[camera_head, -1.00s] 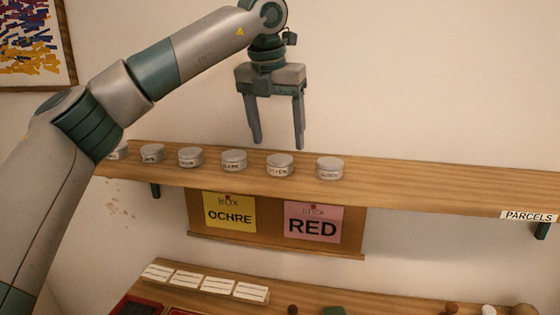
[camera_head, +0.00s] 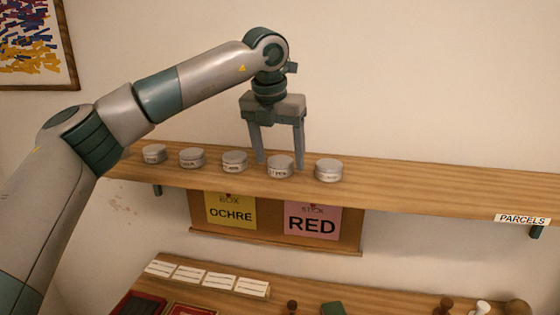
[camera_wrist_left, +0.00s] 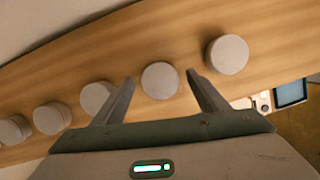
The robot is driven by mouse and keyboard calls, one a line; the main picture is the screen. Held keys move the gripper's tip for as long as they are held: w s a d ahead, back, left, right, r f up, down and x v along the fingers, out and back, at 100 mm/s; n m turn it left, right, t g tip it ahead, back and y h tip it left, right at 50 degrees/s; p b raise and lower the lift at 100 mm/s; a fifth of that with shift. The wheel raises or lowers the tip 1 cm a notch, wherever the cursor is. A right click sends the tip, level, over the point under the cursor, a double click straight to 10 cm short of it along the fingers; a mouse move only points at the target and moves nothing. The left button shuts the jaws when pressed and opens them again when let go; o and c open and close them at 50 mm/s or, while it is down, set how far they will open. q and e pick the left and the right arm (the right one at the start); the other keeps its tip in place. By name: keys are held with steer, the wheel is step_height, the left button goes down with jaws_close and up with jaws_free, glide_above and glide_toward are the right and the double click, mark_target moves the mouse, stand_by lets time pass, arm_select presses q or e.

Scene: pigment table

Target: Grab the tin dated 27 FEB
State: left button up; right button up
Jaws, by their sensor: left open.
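Several round grey lidded tins stand in a row on a wooden shelf (camera_head: 430,189). Their front labels are small and blurred, so I cannot surely read which says 27 FEB. My left gripper (camera_head: 280,165) points down, open, at the second tin from the right (camera_head: 280,168). In the left wrist view that tin (camera_wrist_left: 160,80) shows between the two spread fingers of the left gripper (camera_wrist_left: 159,76), with a gap on each side. The rightmost tin (camera_head: 329,171) stands beside it, outside the fingers. My right gripper is not in view.
Other tins (camera_head: 234,162) stand close by to the left. Below the shelf are a board with a yellow OCHRE note (camera_head: 230,214) and a pink RED note (camera_head: 311,219). A PARCELS label (camera_head: 522,219) is on the shelf's right edge. The shelf right of the tins is clear.

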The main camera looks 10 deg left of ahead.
mark_target(284, 158)
arm_select(q)
steer(key=shift+f, duration=0.1)
stand_by(0.3)
steer(key=c, duration=1.2)
steer(key=shift+o, duration=0.2)
steer(key=shift+r+b, duration=0.4)
steer(key=shift+r, duration=0.05)
steer(key=r, duration=0.1)
steer(key=r+b, duration=0.2)
steer(key=shift+d+r, duration=0.1)
steer(key=shift+d, duration=0.15)
steer(key=s+d+r+b, duration=0.1)
steer(key=d+r+b, duration=0.1)
steer(key=d+r, duration=0.5)
steer(key=d, duration=0.4)
steer(key=shift+s, duration=0.2)
